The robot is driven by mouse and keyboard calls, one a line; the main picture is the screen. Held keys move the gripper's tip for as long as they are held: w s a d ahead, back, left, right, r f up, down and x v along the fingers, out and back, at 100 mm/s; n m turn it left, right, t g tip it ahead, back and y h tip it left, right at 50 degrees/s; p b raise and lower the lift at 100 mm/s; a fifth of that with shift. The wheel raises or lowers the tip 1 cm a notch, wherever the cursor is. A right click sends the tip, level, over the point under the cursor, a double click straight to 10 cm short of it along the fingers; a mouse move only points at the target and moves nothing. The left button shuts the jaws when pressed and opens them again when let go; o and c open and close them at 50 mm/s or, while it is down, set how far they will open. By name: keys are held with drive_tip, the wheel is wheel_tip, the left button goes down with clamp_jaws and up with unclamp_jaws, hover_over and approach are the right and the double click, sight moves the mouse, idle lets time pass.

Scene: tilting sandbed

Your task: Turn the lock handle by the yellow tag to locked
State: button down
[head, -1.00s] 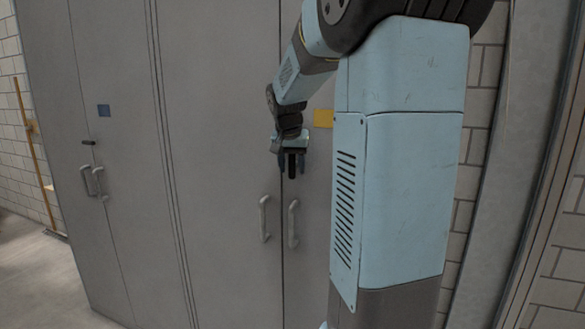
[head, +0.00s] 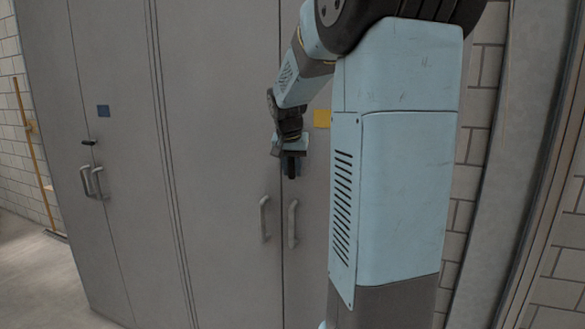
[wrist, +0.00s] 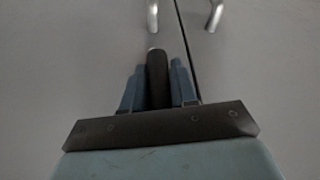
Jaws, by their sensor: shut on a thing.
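The yellow tag (head: 322,118) is on the right door of the grey cabinet, just right of my gripper. The black lock handle (head: 291,168) by it hangs straight down, close to the door seam and above the two pull handles. My gripper (head: 290,158) is at this handle. In the wrist view my gripper (wrist: 158,68) is shut on the black lock handle (wrist: 157,80), with one blue finger on each side of it. The handle's pivot is hidden behind my gripper.
Two grey pull handles (head: 264,219) (head: 293,223) stick out below the lock handle. Further left, a blue tag (head: 103,111) sits above another black lock handle (head: 88,142), which lies level. The door front around my gripper is otherwise bare.

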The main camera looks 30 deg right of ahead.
drive_tip(key=shift+g+h, duration=0.3)
drive_tip(key=shift+w+a+n+g+h, duration=0.1)
drive_tip(key=shift+n+g+h, duration=0.3)
drive_tip(key=shift+g+h, duration=0.5)
drive_tip(key=n+g+h, duration=0.1)
drive_tip(key=g+h, duration=0.2)
drive_tip(key=g, duration=0.1)
drive_tip(key=n+g+h, duration=0.1)
drive_tip(key=g+h, duration=0.2)
drive_tip(key=n+g+h, duration=0.1)
drive_tip(key=g+h, duration=0.1)
drive_tip(key=h, duration=0.1)
drive_tip(key=shift+s+n+g+h, duration=0.2)
drive_tip(key=shift+n+g+h, duration=0.1)
drive_tip(key=shift+h, duration=0.1)
drive_tip(key=c, duration=1)
unclamp_jaws()
